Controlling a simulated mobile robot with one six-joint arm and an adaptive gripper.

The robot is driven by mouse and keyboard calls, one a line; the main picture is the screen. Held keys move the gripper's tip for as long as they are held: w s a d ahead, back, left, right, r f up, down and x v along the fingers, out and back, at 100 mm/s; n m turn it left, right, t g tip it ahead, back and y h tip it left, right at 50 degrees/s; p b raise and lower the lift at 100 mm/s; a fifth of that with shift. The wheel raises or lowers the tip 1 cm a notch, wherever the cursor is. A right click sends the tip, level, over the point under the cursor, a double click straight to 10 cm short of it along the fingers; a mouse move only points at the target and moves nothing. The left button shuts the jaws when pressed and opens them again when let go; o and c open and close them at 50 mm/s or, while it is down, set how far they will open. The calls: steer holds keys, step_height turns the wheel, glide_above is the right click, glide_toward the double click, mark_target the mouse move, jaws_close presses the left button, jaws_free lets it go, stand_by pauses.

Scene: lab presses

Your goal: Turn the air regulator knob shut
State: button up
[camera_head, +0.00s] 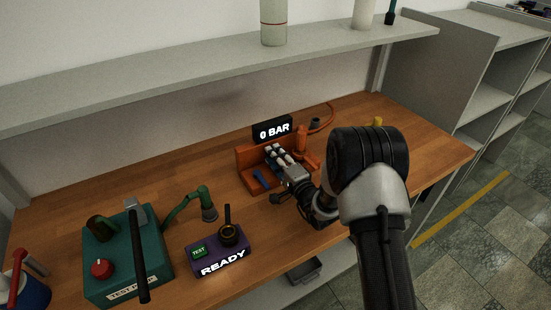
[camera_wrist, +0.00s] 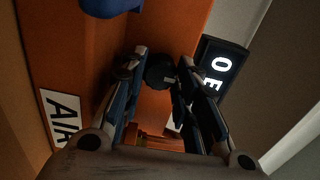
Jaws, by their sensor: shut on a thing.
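The air regulator is an orange stand (camera_head: 246,158) on the wooden bench, with a black display (camera_head: 272,129) reading "0 BAR" above it. In the wrist view its orange surface (camera_wrist: 180,20) fills the middle, with a white "AIR" label (camera_wrist: 62,120) at left and part of the display (camera_wrist: 222,75) at right. The dark round knob (camera_wrist: 160,72) sits between my fingertips. My gripper (camera_head: 278,154) reaches in at the stand and is shut on the knob; it also shows in the wrist view (camera_wrist: 158,65). The head view hides the knob behind my fingers.
A blue part (camera_head: 263,179) is on the stand, left of my gripper. An orange hose (camera_head: 325,120) runs behind. A purple "READY" box (camera_head: 218,250) and a teal tester (camera_head: 125,262) stand at left. A grey shelf (camera_head: 190,72) hangs above the bench.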

steer(key=o, duration=1.1)
steer(key=shift+c, duration=0.2)
steer(key=shift+d+f, duration=0.1)
steer(key=shift+s+d, duration=0.15)
steer(key=shift+s, duration=0.15)
steer(key=v, duration=0.7)
steer(key=shift+s+d+r, duration=0.1)
steer(key=shift+r, duration=0.1)
